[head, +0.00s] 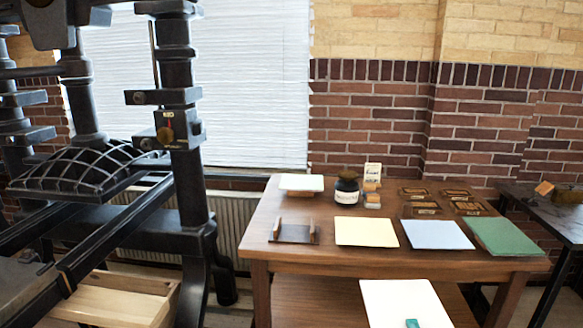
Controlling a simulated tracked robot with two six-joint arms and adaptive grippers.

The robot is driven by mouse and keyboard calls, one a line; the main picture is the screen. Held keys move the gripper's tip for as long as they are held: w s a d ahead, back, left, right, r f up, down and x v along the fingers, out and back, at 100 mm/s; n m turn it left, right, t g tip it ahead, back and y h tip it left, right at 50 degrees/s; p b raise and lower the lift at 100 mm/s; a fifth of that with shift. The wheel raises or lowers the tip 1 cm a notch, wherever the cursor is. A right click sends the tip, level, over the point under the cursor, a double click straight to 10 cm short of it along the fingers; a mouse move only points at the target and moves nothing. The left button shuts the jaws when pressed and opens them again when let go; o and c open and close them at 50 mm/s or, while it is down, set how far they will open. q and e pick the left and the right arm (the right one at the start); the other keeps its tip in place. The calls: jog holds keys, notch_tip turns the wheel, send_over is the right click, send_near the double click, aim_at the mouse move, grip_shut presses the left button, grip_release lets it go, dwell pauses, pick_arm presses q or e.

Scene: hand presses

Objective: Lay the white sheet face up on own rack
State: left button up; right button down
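A blank white sheet (400,298) lies flat at the bottom edge of the head view, in front of the table and apart from its top. A teal fingertip of my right gripper (412,323) shows on the sheet's near part. The other finger is hidden, and the sheet appears pinched. A small dark wooden rack (293,236) with two upright posts stands at the table's front left. Cream (366,232), pale blue (437,235) and green (502,237) flat rectangles lie right of it. I cannot tell which is the sheet's own rack. My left gripper is out of view.
The wooden table (255,225) also bears a white stack (301,183), an ink jar (347,188), a small card (373,171) and several dark framed pieces (422,209). A black hand press (180,130) stands left, a dark side table (560,215) right.

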jog(key=s+a+f+n+y+p, duration=0.1)
jog(key=s+a+f+p, duration=0.1)
jog(key=a+f, duration=0.15)
jog(key=s+a+f+y+p, duration=0.1)
jog(key=s+a+f+p, duration=0.15)
jog(key=a, duration=0.25)
jog(key=h, duration=0.1)
send_near(377, 324)
jog(key=shift+w+f, duration=0.8)
jog(key=shift+w, duration=0.65)
jog(key=shift+a+m+b, duration=0.1)
jog(key=shift+m+b, duration=0.2)
jog(key=shift+w+r+p, duration=0.25)
jog(key=shift+w+r, duration=0.4)
jog(key=shift+w, duration=0.55)
jog(key=shift+w+r+p, duration=0.25)
jog(key=shift+w+r, duration=0.4)
jog(key=shift+w, duration=0.5)
jog(key=shift+w+r+p, duration=0.25)
jog(key=shift+w+r, duration=0.4)
jog(key=shift+w, duration=0.55)
